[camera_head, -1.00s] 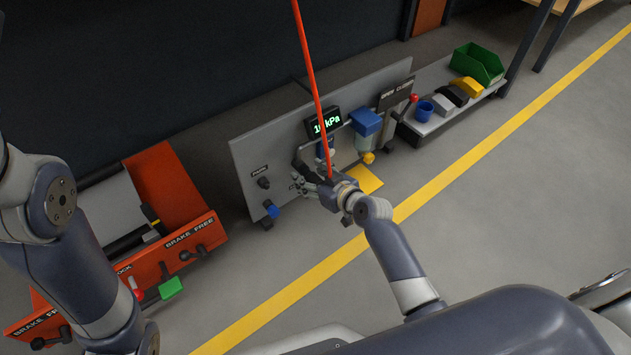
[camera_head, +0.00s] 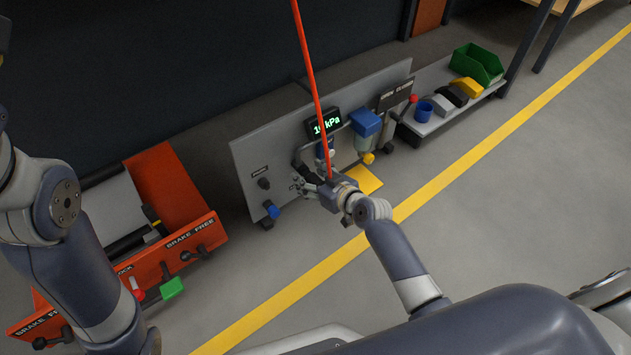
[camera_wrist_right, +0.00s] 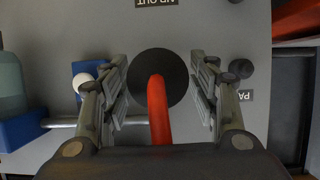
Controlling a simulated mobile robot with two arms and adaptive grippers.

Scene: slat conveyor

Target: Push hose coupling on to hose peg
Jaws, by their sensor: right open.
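A red hose (camera_head: 311,82) hangs down from above to my right gripper (camera_head: 318,180) at the grey panel. In the right wrist view the hose (camera_wrist_right: 158,110) ends at a round black piece (camera_wrist_right: 158,66), which looks like the hose coupling. My right gripper (camera_wrist_right: 160,88) is open, with one finger on each side of the black piece and visible gaps between. The hose peg does not show; the black piece would cover it, so I cannot tell how far on the coupling sits. My left arm is at the left, its gripper out of view.
The grey panel (camera_head: 250,160) carries a "kPa" display (camera_head: 323,123), a blue-topped filter (camera_head: 366,123) and a lower blue knob (camera_head: 272,211). An orange brake unit (camera_head: 172,190) stands left. A shelf with a blue cup (camera_head: 424,110) and green bin (camera_head: 478,64) is right.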

